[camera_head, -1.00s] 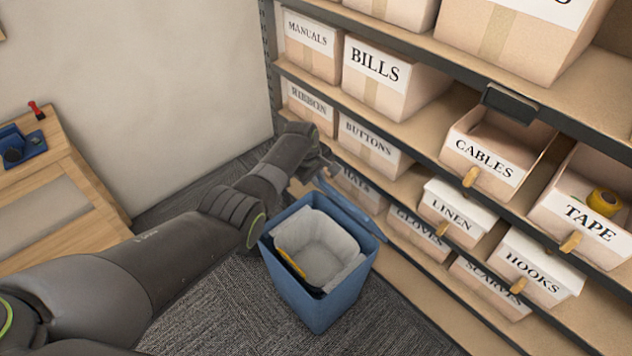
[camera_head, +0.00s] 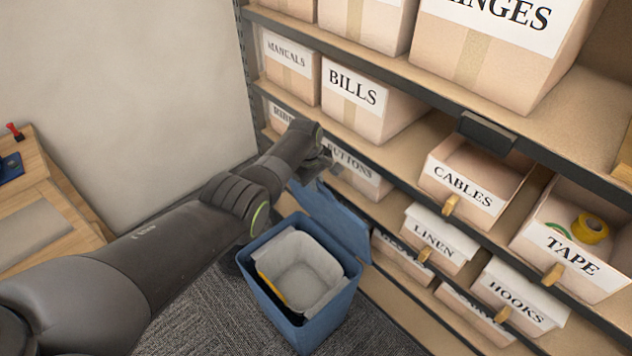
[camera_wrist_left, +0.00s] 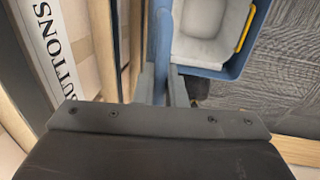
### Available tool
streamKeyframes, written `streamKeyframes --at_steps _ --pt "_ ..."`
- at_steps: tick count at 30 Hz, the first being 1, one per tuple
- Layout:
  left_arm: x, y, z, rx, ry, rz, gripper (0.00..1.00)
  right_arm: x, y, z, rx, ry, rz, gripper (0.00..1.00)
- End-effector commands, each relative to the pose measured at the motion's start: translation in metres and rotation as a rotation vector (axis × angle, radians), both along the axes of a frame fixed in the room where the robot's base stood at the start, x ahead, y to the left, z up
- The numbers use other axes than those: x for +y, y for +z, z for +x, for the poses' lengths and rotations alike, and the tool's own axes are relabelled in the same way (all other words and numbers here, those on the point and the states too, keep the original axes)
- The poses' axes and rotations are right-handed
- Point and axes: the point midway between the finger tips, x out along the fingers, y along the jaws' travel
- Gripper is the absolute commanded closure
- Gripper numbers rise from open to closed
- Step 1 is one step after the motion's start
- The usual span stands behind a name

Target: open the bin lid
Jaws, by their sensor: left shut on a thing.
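The blue bin (camera_head: 313,335) stands on the carpet in front of the shelves. Its blue lid (camera_head: 335,218) is raised at the back and stands steeply up, so the pale grey liner (camera_head: 305,275) inside shows. My left gripper (camera_head: 322,165) is at the lid's upper left edge. In the left wrist view the gripper (camera_wrist_left: 162,88) is shut on the lid (camera_wrist_left: 161,45), which shows edge-on as a narrow blue strip. The bin's rim also shows there (camera_wrist_left: 235,68). The fingertips are partly hidden in the head view. My right gripper is not in view.
The shelves (camera_head: 400,132) with labelled boxes stand close behind the lid. The buttons box (camera_head: 355,175) is just beyond my gripper. Drawers such as the linen one (camera_head: 436,238) are to the right.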

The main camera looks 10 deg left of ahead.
Motion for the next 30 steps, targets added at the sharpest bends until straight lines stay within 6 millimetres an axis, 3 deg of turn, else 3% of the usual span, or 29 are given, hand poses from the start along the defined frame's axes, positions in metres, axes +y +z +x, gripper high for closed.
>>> streamKeyframes --at_steps 9,10,13,23,30 --pt "0.000 0.000 0.000 -0.002 0.000 -0.001 1.00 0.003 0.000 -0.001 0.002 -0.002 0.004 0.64" --pt "0.000 0.000 0.000 -0.002 0.000 -0.001 0.88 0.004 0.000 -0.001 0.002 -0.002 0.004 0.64" --pt "0.000 0.000 0.000 -0.002 0.000 -0.001 0.75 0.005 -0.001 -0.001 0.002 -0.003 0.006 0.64" --pt "0.000 0.002 0.000 0.000 0.000 -0.001 0.75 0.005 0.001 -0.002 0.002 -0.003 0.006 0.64" --pt "0.002 0.024 -0.002 -0.002 0.000 -0.003 0.75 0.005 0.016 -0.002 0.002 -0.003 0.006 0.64"
